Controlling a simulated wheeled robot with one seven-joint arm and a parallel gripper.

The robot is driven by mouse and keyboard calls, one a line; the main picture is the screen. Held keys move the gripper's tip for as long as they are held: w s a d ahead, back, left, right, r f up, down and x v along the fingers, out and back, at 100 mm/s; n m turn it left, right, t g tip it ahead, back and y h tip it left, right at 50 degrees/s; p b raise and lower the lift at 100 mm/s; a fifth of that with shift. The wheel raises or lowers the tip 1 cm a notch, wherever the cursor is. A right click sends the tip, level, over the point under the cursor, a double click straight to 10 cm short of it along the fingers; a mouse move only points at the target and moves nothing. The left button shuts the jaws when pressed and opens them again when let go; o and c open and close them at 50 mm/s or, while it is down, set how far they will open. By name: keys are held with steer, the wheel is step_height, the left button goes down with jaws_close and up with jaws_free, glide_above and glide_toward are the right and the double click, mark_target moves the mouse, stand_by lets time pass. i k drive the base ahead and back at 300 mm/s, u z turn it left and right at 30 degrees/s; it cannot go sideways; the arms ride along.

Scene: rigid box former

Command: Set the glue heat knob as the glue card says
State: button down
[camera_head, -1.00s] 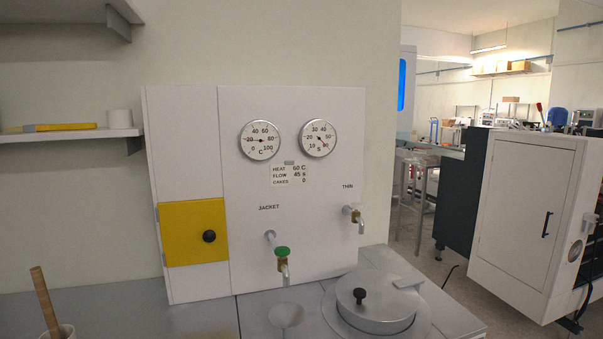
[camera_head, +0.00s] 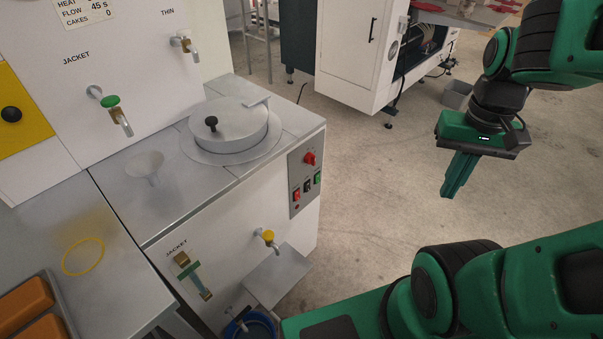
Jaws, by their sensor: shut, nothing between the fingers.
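The glue card (camera_head: 84,12) is on the white upper panel at the top left, cut by the picture's edge. It reads FLOW 45 s and CAKES 0; its HEAT value is out of view. A red knob (camera_head: 310,158) sits on a small grey control plate (camera_head: 304,177) on the front of the glue unit, above several small switches. Its scale is too small to read, and no label names it. My gripper (camera_head: 447,194) is shut and empty, pointing down over open floor, well right of the knob and touching nothing.
A round lid (camera_head: 228,132) with a black knob sits on the steel top. A yellow-handled tap (camera_head: 268,237) sticks out of the front above a grey shelf (camera_head: 279,274). A blue bucket (camera_head: 250,326) is below. Floor (camera_head: 370,190) right of the unit is clear. A white cabinet (camera_head: 357,45) stands behind.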

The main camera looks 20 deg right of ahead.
mark_target(310, 158)
steer(key=z, duration=0.55)
steer(key=k, duration=1)
steer(key=u, duration=0.35)
